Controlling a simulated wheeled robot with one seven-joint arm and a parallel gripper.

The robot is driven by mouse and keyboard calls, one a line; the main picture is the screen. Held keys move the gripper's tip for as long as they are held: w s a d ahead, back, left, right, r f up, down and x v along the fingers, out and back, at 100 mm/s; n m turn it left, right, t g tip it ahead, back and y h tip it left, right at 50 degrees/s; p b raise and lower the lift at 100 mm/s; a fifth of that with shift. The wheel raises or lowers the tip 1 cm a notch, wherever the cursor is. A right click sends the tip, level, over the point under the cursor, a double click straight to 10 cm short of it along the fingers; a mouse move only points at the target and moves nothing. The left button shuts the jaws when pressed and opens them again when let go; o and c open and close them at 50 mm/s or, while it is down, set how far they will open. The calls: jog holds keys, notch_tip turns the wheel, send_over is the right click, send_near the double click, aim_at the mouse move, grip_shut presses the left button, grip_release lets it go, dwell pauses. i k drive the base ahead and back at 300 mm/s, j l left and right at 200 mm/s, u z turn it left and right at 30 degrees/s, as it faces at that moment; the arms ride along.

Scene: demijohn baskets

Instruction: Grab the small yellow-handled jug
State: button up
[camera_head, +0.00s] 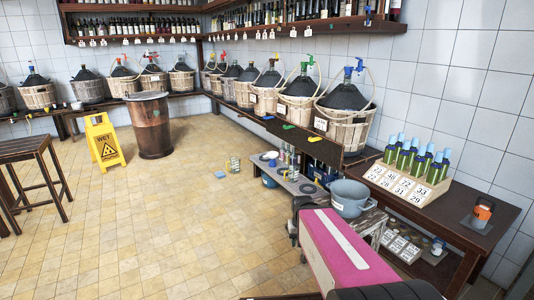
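I cannot clearly make out a small jug with a yellow handle. A small, pale, clear vessel with yellowish marks (234,164) stands on the tiled floor left of the low bench; it is too small to tell whether it is the jug or has a handle. A grey pot (349,198) with a white label stands on a low stool at the right. My arm, with a pink cover, fills the bottom right.
A yellow wet-floor sign (104,142) and a wooden barrel (150,125) stand at the left. A low bench (297,186) and a dark table (467,211) with a crate of bottles (411,184) line the right.

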aim_at(292, 175)
jog(key=i+j+z, duration=0.15)
jog(key=j, duration=0.2)
jog(key=i+j+z, duration=0.15)
jog(key=j, duration=0.2)
jog(key=i+j+z, duration=0.15)
jog(key=j, duration=0.25)
jog(key=i+j+z, duration=0.15)
jog(key=j, duration=0.25)
jog(key=i+j+u, duration=0.35)
jog(key=i, duration=0.4)
jog(key=i+u, duration=0.4)
jog(key=i, duration=0.35)
